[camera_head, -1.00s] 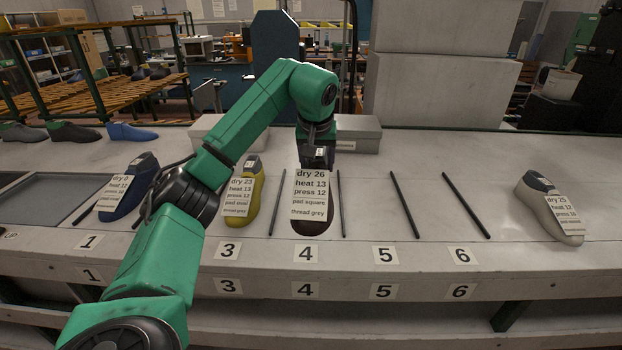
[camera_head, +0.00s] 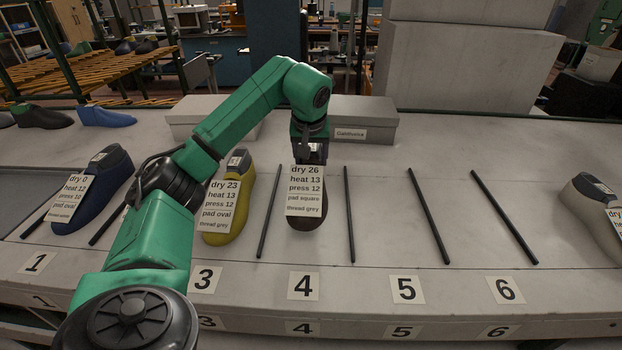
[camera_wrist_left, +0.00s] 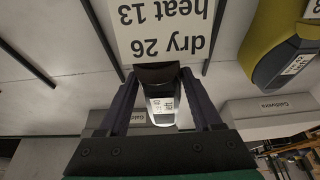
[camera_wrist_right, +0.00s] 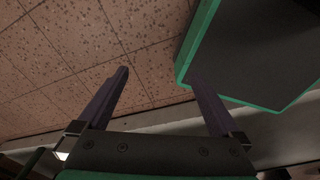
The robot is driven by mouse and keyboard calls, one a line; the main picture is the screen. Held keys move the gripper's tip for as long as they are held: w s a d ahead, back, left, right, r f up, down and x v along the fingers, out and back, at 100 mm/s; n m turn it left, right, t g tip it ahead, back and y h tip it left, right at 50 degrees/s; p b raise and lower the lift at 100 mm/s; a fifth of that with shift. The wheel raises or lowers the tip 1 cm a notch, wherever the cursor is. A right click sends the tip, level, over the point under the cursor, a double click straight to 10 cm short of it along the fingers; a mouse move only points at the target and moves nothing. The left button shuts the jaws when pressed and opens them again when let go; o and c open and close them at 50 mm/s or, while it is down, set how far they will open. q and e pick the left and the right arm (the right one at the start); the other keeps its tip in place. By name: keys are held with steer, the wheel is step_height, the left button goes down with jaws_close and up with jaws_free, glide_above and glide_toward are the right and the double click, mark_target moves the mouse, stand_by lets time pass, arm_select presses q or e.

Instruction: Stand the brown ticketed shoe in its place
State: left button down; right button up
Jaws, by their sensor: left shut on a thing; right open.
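The brown shoe (camera_head: 308,223) carries a white ticket (camera_head: 305,190) reading dry 26, heat 13, press 12, pad square, thread grey. It is between two dark rods, behind the number 4 label (camera_head: 303,287). My left gripper (camera_head: 312,158) is shut on its upper end from above. In the left wrist view the fingers (camera_wrist_left: 163,100) are on both sides of its grey top, and the ticket covers much of the shoe. I cannot tell whether its sole touches the bench. My right gripper (camera_wrist_right: 160,95) is open and empty over a tiled floor, outside the head view.
A yellow shoe (camera_head: 229,200) stands in place 3 and a blue one (camera_head: 93,190) behind label 1. Places 5 (camera_head: 407,289) and 6 (camera_head: 506,290) are empty. A grey-white shoe (camera_head: 595,210) is at far right. Grey boxes (camera_head: 362,122) stand behind my left gripper.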

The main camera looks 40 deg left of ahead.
mark_target(311, 173)
arm_select(q)
step_height(311, 173, down, 5)
steer(key=shift+s+d+r, duration=0.15)
steer(key=shift+f, duration=0.2)
steer(key=shift+c, duration=0.2)
jaws_free()
arm_select(e)
steer(key=shift+a, duration=0.35)
arm_select(q)
steer(key=shift+r, duration=0.25)
steer(key=v, duration=1.1)
steer(key=shift+s+d+r, duration=0.15)
steer(key=shift+d+r, duration=0.05)
steer(key=shift+r, duration=0.05)
arm_select(e)
steer(key=shift+d, duration=0.15)
